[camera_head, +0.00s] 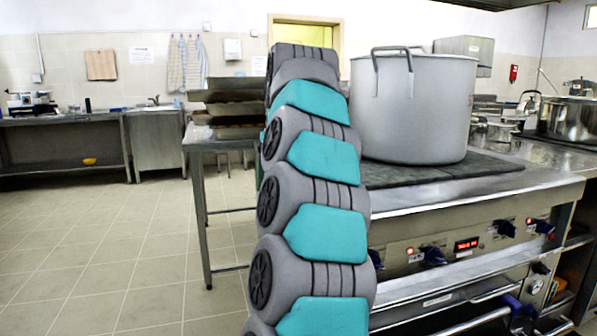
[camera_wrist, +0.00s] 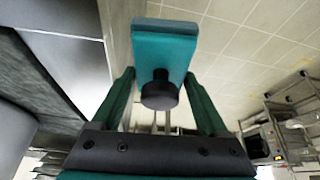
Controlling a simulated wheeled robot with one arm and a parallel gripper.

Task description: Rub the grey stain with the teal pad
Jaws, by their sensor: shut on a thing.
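The teal pad (camera_wrist: 165,48) is a flat rectangular block with a round black knob (camera_wrist: 159,92) in the wrist view. My gripper (camera_wrist: 161,80) has its two dark green fingers on either side of the pad and knob, and it is shut on the pad. The pad appears held up in the air, with the tiled floor behind it. In the head view my arm rises in the middle and hides the gripper and pad. I cannot make out the grey stain in either view.
A large grey stockpot (camera_head: 412,112) stands on the dark cooktop of the stove (camera_head: 480,262) right of my arm. A steel table (camera_head: 200,140) with stacked trays is behind the arm. A counter (camera_head: 62,122) lines the far left wall. Tiled floor (camera_head: 95,255) is clear at left.

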